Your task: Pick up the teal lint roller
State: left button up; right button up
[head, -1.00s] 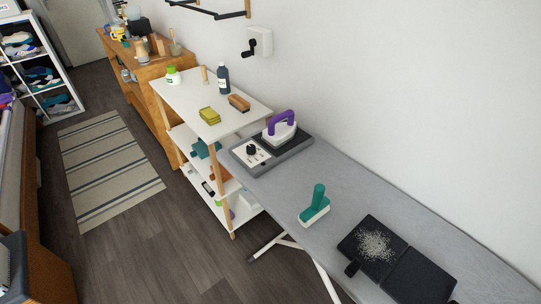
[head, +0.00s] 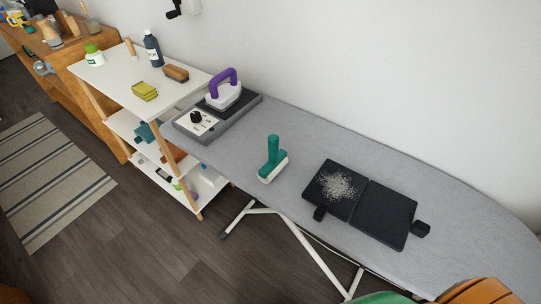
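The teal lint roller (head: 273,158) stands on the grey ironing board (head: 310,144) near its front edge, in the middle of the head view. Its teal handle points up and its white roller part rests on the board. Nothing covers it. Neither of my grippers shows in the head view.
A black two-panel pad (head: 385,214) with pale grains on its left half lies right of the roller. A purple-handled iron (head: 224,90) on a grey station (head: 212,121) stands behind left. A white shelf (head: 117,84) holds bottles and a brush. Open floor (head: 150,245) lies front left.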

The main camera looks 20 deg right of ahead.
aim_at(278, 160)
jog(key=i+j+z, duration=0.3)
jog(key=j, duration=0.15)
jog(key=j+z, duration=0.3)
jog(key=j, duration=0.15)
jog(key=i+j+z, duration=0.15)
jog(key=j+z, duration=0.15)
jog(key=j, duration=0.2)
jog(key=j+z, duration=0.3)
jog(key=j, duration=0.2)
